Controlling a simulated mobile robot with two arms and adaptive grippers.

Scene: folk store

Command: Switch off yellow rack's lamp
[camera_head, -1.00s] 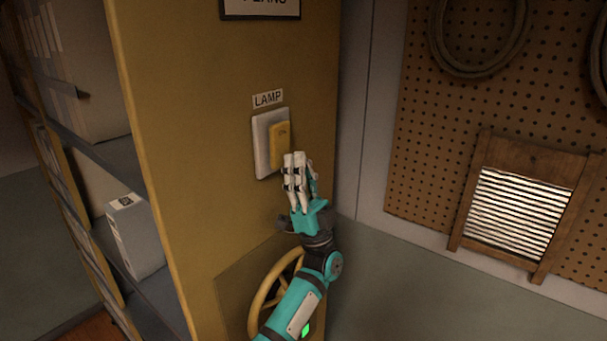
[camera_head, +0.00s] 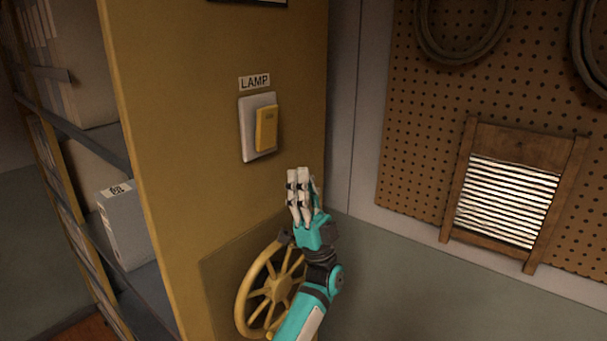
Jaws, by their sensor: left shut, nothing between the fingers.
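The lamp switch is a yellow rocker (camera_head: 266,129) on a white plate (camera_head: 246,130), fixed to the end panel of the yellow rack (camera_head: 190,110). A label reading LAMP (camera_head: 254,82) is above it. My left gripper (camera_head: 299,172) is shut and empty, with its fingers pointing up. In the picture its fingertips are below and to the right of the rocker, with a visible gap between them. My right gripper is not in view.
A yellow handwheel (camera_head: 278,289) is on the rack panel, low and beside my left forearm. Shelves with boxes (camera_head: 124,222) are at the left. A pegboard (camera_head: 430,120) with a washboard (camera_head: 515,190) and coiled hoses (camera_head: 462,30) covers the right wall.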

